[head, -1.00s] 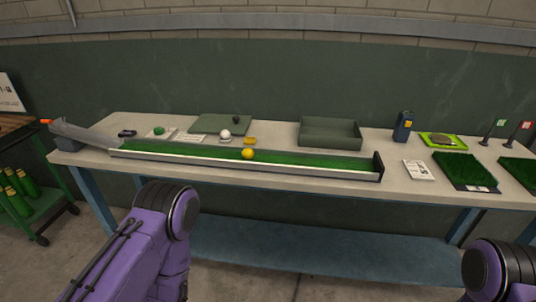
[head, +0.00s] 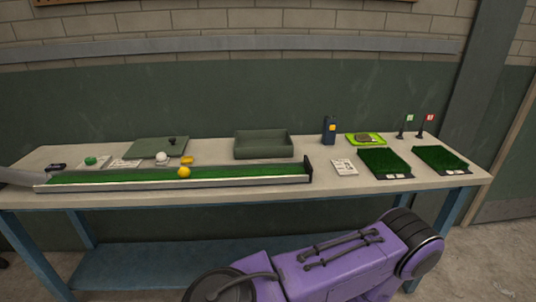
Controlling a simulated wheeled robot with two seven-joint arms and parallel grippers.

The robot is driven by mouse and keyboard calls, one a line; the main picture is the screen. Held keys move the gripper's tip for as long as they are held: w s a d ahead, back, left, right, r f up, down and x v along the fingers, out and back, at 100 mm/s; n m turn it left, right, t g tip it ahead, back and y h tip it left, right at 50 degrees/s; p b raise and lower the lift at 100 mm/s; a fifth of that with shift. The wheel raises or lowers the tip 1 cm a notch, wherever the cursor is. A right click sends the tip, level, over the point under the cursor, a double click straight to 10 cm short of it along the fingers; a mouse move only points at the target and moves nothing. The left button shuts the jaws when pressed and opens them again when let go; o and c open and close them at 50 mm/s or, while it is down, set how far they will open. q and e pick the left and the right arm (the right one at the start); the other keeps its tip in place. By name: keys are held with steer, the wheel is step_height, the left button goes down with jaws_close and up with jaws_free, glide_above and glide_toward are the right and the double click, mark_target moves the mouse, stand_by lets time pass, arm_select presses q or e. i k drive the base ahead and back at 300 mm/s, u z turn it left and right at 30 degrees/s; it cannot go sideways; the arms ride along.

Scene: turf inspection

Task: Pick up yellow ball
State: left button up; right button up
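The yellow ball (head: 184,172) rests on the long green turf channel (head: 245,176) with pale metal sides, near the channel's middle, on the workbench. A small yellow object (head: 187,160) lies just behind it, and a white ball (head: 162,158) sits behind it to the left. Purple arm links of mine show low in the picture, in front of the bench and apart from the ball. Neither gripper shows in the head view.
On the bench (head: 330,188) stand an open green tray (head: 263,146), a dark blue device (head: 329,130), a lime-green tray (head: 365,139), a white card (head: 344,167), two turf trays (head: 386,163) (head: 441,160) and two small flags (head: 410,120) (head: 430,119). A dark end stop (head: 308,168) closes the channel's right end.

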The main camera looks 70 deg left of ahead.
mark_target(183, 172)
steer(key=z, duration=0.5)
steer(key=k, duration=1.7)
steer(key=u, duration=0.15)
